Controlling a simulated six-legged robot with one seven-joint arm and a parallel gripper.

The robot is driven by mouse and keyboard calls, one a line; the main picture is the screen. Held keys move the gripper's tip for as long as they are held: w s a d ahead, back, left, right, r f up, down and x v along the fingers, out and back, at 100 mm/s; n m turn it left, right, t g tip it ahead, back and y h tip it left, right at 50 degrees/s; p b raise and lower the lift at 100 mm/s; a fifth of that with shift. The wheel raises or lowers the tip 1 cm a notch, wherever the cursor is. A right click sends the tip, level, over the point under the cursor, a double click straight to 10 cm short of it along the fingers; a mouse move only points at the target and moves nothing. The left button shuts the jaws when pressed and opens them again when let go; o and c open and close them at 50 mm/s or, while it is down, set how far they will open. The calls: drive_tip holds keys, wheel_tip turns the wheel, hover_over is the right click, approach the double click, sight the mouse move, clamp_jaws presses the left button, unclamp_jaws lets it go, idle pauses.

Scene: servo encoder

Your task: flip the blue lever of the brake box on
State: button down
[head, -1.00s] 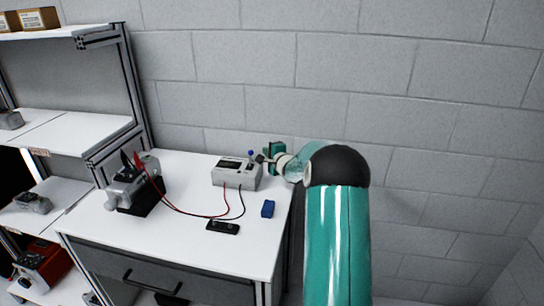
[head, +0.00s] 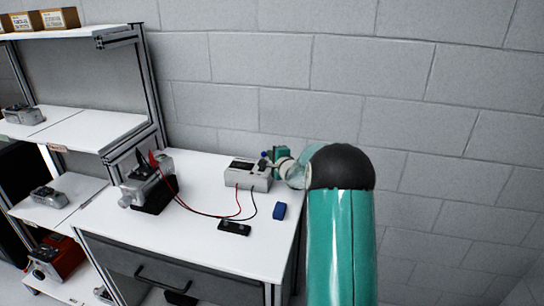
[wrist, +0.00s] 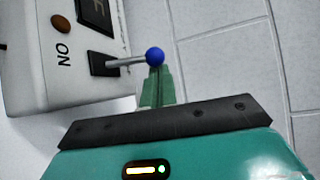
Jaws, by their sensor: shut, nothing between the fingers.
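The brake box (head: 238,179) is a light grey box near the back right of the white bench. It also fills the upper left of the wrist view (wrist: 40,85), with the label ON beside a brown round button. Its lever is a metal stem with a blue ball (wrist: 155,56), rising from a dark slot; the ball shows small in the head view (head: 264,154). My gripper (wrist: 156,72) is shut and empty. Its green fingertips are right at the ball, partly behind it in the wrist view. I cannot tell whether they touch.
A shelf rack (head: 85,130) stands left; a block wall (head: 440,100) is close behind.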

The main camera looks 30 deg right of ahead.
sight(265, 153)
drive_tip(key=shift+s+a+r+n+t+h, duration=0.15)
drive_tip(key=shift+s+a+n+t+h, duration=0.15)
drive_tip(key=shift+n+t, duration=0.3)
idle(0.3)
drive_tip(key=shift+s+a+n+t, duration=0.2)
drive_tip(key=shift+n+t, duration=0.1)
drive_tip(key=shift+t, duration=0.25)
drive_tip(key=shift+s+a+n+t, duration=0.15)
drive_tip(key=shift+n+t, duration=0.15)
drive_tip(key=shift+t, duration=0.25)
drive_tip(key=shift+s+a+r, duration=0.1)
drive_tip(key=shift+a+r, duration=0.05)
drive_tip(key=shift+s+a, duration=0.5)
drive_tip(key=shift+a, duration=0.15)
